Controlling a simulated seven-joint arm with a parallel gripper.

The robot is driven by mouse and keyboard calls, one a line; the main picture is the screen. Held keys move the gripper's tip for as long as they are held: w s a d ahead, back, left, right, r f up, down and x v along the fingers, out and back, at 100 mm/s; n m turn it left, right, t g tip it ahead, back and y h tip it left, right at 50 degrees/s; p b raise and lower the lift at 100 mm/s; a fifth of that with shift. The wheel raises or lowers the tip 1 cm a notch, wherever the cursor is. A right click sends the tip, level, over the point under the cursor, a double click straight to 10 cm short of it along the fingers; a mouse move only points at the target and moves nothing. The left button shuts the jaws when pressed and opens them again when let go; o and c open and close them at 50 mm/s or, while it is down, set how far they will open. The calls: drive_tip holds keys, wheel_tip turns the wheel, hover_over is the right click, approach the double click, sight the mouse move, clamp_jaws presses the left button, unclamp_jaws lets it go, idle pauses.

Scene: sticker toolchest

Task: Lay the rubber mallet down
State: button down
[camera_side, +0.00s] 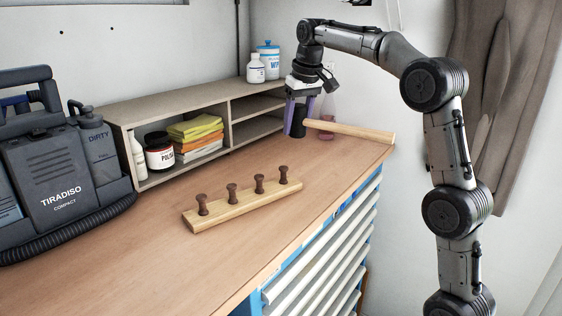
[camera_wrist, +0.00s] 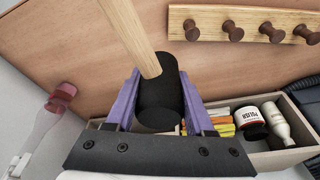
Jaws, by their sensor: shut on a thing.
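The rubber mallet has a black head (camera_side: 299,120) and a pale wooden handle (camera_side: 352,131). My gripper (camera_side: 299,122) is shut on the head, with one purple finger on each side. The head is upright and the handle is about level, reaching right towards the bench's right edge. In the wrist view the head (camera_wrist: 158,104) sits between the purple fingers (camera_wrist: 160,88), and the handle (camera_wrist: 136,35) runs up out of the picture. The mallet is at or just above the bench top; I cannot tell whether it touches.
A wooden peg rack (camera_side: 243,205) lies on the bench (camera_side: 150,255). A shelf unit (camera_side: 128,150) with cloths and bottles stands behind. A clear bottle with a red top (camera_wrist: 63,93) is near the mallet. A dark cleaning machine (camera_side: 65,170) is at left. The front middle bench is clear.

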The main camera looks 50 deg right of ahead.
drive_tip(key=d+m, duration=0.1)
drive_tip(key=d, duration=0.3)
hover_over(280, 158)
drive_tip(key=s+a, duration=0.1)
drive_tip(key=f, duration=0.9)
drive_tip(key=shift+s, duration=0.2)
drive_tip(key=shift+s+x, duration=0.2)
drive_tip(key=shift+x, duration=1.7)
drive_tip(key=shift+a+f, duration=0.1)
drive_tip(key=shift+f, duration=0.05)
drive_tip(key=shift+c, duration=1.4)
unclamp_jaws()
drive_tip(key=shift+f, duration=0.15)
